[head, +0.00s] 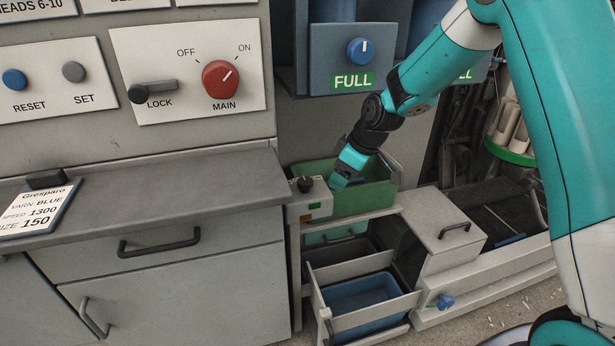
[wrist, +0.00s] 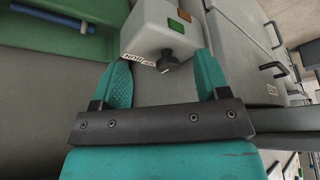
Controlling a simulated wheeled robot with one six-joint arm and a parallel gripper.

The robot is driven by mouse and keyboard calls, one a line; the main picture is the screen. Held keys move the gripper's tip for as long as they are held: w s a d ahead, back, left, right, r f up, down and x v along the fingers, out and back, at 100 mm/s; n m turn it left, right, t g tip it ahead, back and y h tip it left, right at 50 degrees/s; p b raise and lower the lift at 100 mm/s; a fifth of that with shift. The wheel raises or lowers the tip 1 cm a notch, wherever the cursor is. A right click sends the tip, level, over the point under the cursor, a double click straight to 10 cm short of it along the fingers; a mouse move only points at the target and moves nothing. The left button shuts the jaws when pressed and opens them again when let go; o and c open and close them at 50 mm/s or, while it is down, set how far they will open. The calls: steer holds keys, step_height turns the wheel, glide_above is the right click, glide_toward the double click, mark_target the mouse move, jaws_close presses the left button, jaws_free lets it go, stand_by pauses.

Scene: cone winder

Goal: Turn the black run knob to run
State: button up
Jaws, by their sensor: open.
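The black run knob (wrist: 168,63) sticks out of a small pale control box (wrist: 158,25). In the wrist view it lies between my two teal fingertips, nearer the right one, with a visible gap on each side. A white label with dark letters, apparently reading RUN, is beside the knob. In the head view the black knob (head: 305,185) shows on the box (head: 318,203) at the right end of the grey counter. My gripper (wrist: 161,62) is open and empty. In the head view my gripper (head: 346,168) is just right of the box; its fingertips are partly hidden.
A green bin (head: 365,197) stands right behind the box. The grey counter (head: 150,208) ends close to its left. An open drawer with a blue tray (head: 355,293) is below. A red MAIN knob (head: 221,79) is on the panel, pointing toward ON.

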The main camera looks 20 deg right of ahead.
glide_above(306, 180)
steer(key=s+d, duration=0.1)
steer(key=s, duration=0.1)
steer(key=shift+w+d+p, duration=0.1)
steer(key=shift+w+p, duration=0.1)
steer(key=shift+p, duration=0.1)
steer(key=x, duration=0.5)
steer(key=shift+s+d, duration=0.1)
steer(key=shift+d, duration=0.05)
steer(key=c, duration=0.9)
